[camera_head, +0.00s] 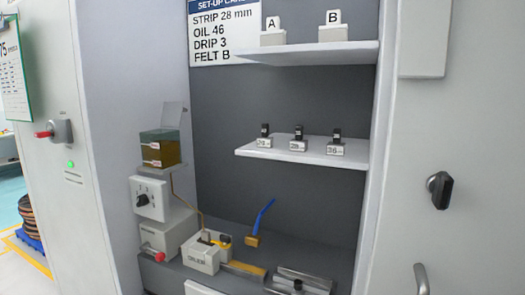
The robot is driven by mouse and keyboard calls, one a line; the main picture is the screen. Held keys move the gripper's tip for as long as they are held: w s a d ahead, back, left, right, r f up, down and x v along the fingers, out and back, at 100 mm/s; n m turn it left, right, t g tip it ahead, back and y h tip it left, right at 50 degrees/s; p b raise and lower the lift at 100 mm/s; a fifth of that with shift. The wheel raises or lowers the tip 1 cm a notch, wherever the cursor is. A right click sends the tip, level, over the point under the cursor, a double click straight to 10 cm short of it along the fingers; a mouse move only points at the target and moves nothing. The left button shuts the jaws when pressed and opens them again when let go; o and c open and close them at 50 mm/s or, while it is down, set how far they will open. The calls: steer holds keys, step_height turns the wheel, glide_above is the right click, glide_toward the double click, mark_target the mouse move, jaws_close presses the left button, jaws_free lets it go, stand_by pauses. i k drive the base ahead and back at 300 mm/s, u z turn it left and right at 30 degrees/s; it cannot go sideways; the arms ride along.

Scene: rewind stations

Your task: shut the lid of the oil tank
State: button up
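The oil tank (163,150) is a small amber-brown box with pale labels on its front. It stands on a ledge at the left side of the recess, above a white dial box. Its lid (173,115) looks like a thin grey plate standing up at the back of the tank, so the tank is open. The tank's inside is too small to make out. My gripper is not in this view.
The dial box (151,197) is below the tank, and a thin bent pipe (186,198) runs down beside it. Shelves with labelled blocks (299,147) are to the right. A blue-handled brush (261,218) and metal parts are on the bench. Cabinet walls flank the recess.

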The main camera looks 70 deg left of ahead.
mark_target(172, 115)
steer(key=u, duration=2.9)
